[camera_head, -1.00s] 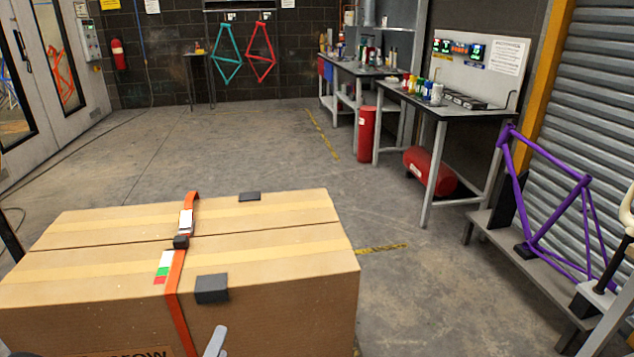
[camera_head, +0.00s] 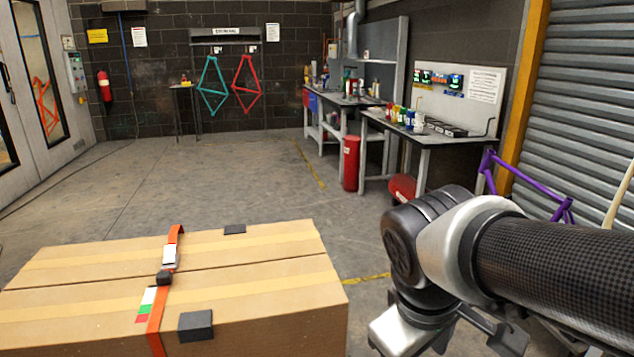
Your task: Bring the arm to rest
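My arm reaches in from the right edge, with a dark carbon tube and a silver and black wrist joint. What looks like part of my gripper (camera_head: 462,328) hangs below the joint, cut off by the bottom edge. Its fingertips are not clear, so I cannot tell whether it is open or shut. No held object is visible. The arm is to the right of the large cardboard box (camera_head: 250,284) and does not appear to touch it. An orange strap (camera_head: 157,318) with a dark buckle crosses the box.
A purple bike frame (camera_head: 535,182) stands at the right by the roller shutter (camera_head: 580,110), partly hidden behind my arm. Workbenches (camera_head: 425,136) with cans line the back right. Teal (camera_head: 212,85) and red (camera_head: 246,84) frames hang on the back wall. The middle floor is clear.

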